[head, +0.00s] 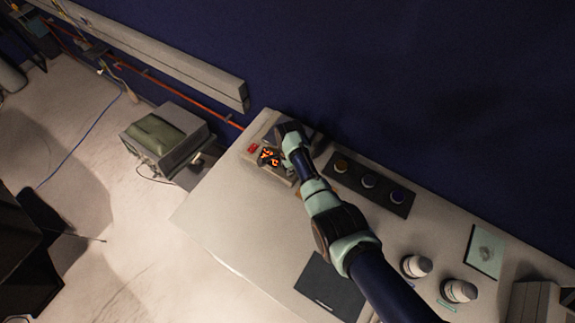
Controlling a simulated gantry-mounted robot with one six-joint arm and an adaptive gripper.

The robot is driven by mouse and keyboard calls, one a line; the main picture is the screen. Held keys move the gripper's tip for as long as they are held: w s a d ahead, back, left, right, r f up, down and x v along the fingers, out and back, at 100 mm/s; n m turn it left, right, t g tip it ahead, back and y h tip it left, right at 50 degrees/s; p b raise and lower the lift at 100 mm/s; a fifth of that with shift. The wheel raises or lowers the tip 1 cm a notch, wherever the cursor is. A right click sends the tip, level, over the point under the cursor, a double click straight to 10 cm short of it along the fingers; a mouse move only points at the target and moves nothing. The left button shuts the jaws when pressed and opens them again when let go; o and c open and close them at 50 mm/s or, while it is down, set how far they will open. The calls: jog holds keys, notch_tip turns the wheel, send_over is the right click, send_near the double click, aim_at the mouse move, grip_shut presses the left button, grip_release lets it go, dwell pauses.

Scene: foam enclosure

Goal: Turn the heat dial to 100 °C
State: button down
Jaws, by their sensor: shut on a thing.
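A pale box-shaped heating unit (247,158) stands at the far left end of the bench, with a small red display or switch (252,148) on its face. My gripper (269,157), black with orange parts, is at the front of this unit, just right of the red part. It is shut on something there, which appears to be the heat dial. The dial is hidden behind the gripper, so its setting and markings cannot be read. My arm reaches in from the bottom right and covers part of the unit.
A dark strip (384,193) with several round capped items lies right of my wrist. A dark mat (325,291), two white containers (417,266) (460,291) and a teal-edged plate (485,251) are nearer. The bench's left front is clear.

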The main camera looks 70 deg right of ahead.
dwell(0.4)
jog(key=c, duration=0.8)
grip_release()
jog(key=shift+s, duration=0.1)
jog(key=r, duration=0.8)
jog(key=shift+s+a, duration=0.2)
jog(key=shift+w, duration=0.1)
